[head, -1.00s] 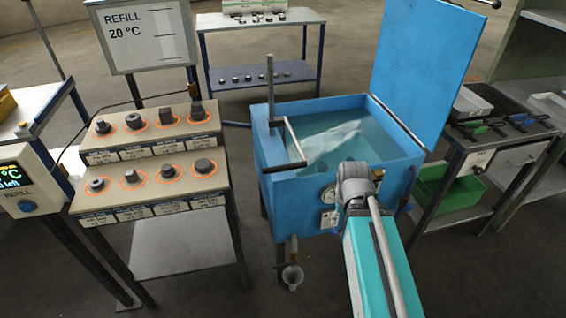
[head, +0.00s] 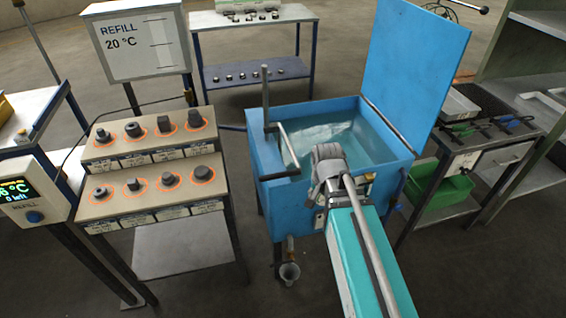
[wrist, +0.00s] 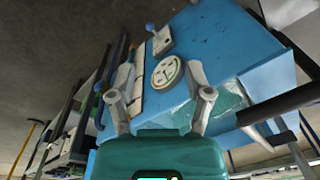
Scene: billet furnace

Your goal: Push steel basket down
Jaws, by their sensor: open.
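A blue open-topped tank (head: 279,203) of clear water (head: 328,143) stands in the middle of the head view. A grey post (head: 266,95) rises at its left wall, with a bent bar and dark handle (head: 280,174) lying over the front left rim. No basket shape is clear under the water. My gripper (wrist: 160,80) is open and empty in the wrist view, facing the tank's outside with its dial gauge (wrist: 167,72) between and beyond the fingers. A dark bar (wrist: 285,105) crosses at the right, apart from the fingers. My wrist hides the fingertips in the head view.
The tank's blue lid (head: 418,70) stands open at the right. A stepped rack of steel pieces (head: 150,180) stands left, and a bench with tools (head: 480,140) right. A small cup (head: 289,272) is below the tank's drain. Floor shows between rack and tank.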

